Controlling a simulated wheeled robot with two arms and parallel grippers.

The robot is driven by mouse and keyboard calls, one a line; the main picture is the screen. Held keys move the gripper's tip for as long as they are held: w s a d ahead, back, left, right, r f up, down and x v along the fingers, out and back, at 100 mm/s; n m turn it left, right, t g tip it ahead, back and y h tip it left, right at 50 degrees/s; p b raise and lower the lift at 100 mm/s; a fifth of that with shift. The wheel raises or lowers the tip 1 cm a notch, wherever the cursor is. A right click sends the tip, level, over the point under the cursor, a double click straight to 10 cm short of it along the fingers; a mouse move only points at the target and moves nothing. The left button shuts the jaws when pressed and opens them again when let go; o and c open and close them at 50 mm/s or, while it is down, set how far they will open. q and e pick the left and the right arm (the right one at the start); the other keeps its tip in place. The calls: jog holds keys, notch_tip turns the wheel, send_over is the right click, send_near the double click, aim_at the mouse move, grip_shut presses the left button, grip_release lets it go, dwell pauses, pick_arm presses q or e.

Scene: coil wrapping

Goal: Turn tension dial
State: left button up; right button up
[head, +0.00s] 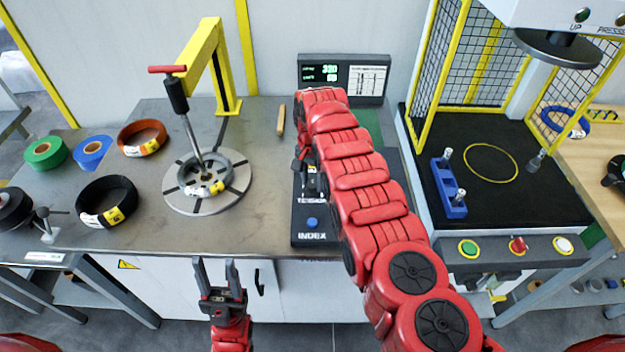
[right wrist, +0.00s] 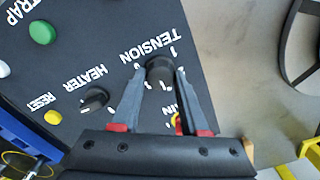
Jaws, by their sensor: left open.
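The tension dial (right wrist: 159,69) is a black round knob on a dark control panel (right wrist: 105,55), beside the white word TENSION, in the right wrist view. My right gripper (right wrist: 159,72) has one finger on each side of the dial, with a small gap visible at the left finger. In the head view my right gripper (head: 308,178) is over the panel (head: 299,238), and the arm and gripper hide the dial. My left gripper (head: 216,264) is open and empty in front of the bench edge.
A heater knob (right wrist: 94,98) and several buttons sit beside the dial. A display (head: 343,78) stands behind the panel. A coil (head: 205,172) lies on a round plate to the left, under a yellow post (head: 220,65). A caged press (head: 500,180) stands to the right.

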grip_shut()
jog(key=shift+n, duration=0.4)
jog(key=shift+n+b, duration=0.3)
jog(key=shift+n, duration=0.3)
jog(key=shift+w+f+n+b, duration=0.15)
jog(key=shift+n+b, duration=0.35)
jog(key=shift+n, duration=0.4)
jog(key=n+b, duration=0.4)
jog(key=shift+d, duration=0.1)
jog(key=shift+n+b, duration=1.15)
jog(key=shift+n, duration=0.85)
jog(key=shift+r, duration=0.2)
